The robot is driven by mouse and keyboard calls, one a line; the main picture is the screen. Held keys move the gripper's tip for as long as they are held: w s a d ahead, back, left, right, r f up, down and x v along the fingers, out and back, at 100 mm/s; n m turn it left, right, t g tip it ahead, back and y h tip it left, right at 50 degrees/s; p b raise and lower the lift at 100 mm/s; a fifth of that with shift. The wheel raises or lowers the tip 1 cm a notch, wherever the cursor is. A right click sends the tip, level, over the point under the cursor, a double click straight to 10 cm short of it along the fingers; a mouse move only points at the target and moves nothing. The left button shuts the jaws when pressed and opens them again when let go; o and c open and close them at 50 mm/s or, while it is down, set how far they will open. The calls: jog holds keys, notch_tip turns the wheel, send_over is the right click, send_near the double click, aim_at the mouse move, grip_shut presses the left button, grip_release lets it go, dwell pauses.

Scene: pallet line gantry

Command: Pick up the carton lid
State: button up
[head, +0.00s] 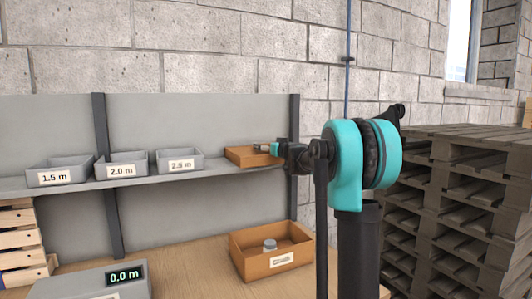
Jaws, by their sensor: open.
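I cannot pick out a carton lid with certainty. A shallow orange-brown box (240,158) sits at the right end of the grey shelf. My gripper (264,148) reaches in from the right at this box, with its small teal and dark parts over or in front of the box's right part. The gripper is open. I cannot tell whether it touches the box, and what lies inside the box is mostly hidden.
Grey bins marked 1.5 m (60,178), 2.0 m (121,171) and 2.5 m (180,167) stand along the shelf (220,178). Below, an orange-brown tray (250,268) holds a small grey round thing (270,245). A 0.0 m display box (85,285) stands left; stacked pallets (460,200) right.

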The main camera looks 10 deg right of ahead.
jog(key=shift+c, duration=0.5)
jog(key=c, duration=1.2)
jog(key=shift+s+r, duration=0.1)
jog(key=shift+r, duration=0.05)
jog(key=shift+s+r, duration=0.15)
jog(key=shift+r, duration=0.1)
notch_tip(320, 180, up, 7)
jog(key=shift+s+f, duration=0.1)
jog(key=shift+f, duration=0.1)
jog(key=v, duration=1.9)
jog(key=shift+s+d, duration=0.15)
jog(key=shift+s, duration=0.05)
